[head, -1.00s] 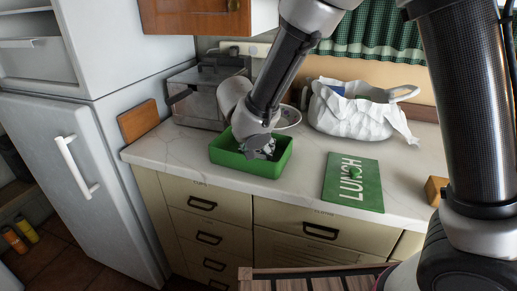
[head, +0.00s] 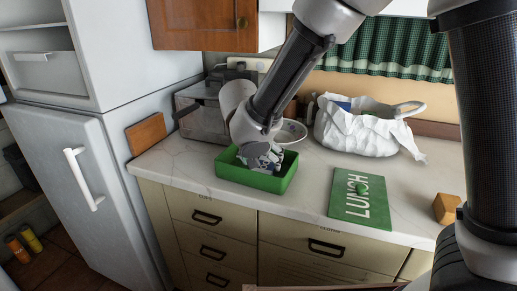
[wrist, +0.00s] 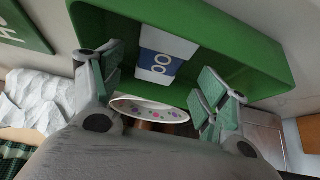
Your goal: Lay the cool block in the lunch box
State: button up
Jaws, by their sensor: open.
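The lunch box is an open green box (head: 247,180) on the counter; its green wall and floor also fill the top of the wrist view (wrist: 245,50). The cool block (wrist: 163,66), white and blue with white lettering, lies inside the box against its floor in the wrist view. My gripper (head: 262,160) is over the box, fingers reaching down into it. In the wrist view my gripper (wrist: 165,78) is open, with one finger on each side of the block and gaps between. In the head view the fingers hide most of the block.
A green lid marked LUNCH (head: 361,199) lies flat to the right. A white crumpled bag (head: 358,128) and a bowl (head: 293,130) stand behind. A metal toaster oven (head: 198,115) stands back left. A wooden block (head: 446,208) sits at the right.

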jog(key=v, duration=0.8)
jog(key=shift+r, duration=0.15)
jog(key=s+d+r+g, duration=0.1)
jog(key=d+r, duration=0.2)
jog(key=d, duration=1)
jog(key=s+d+r+g, duration=0.15)
jog(key=d+r, duration=0.25)
jog(key=d, duration=0.8)
jog(key=s+d+n+y, duration=0.2)
jog(key=s+d+n, duration=0.2)
jog(key=s+d, duration=0.8)
jog(key=s, duration=0.3)
jog(key=shift+s, duration=0.15)
jog(key=shift+r+t, duration=0.1)
jog(key=shift+t, duration=0.15)
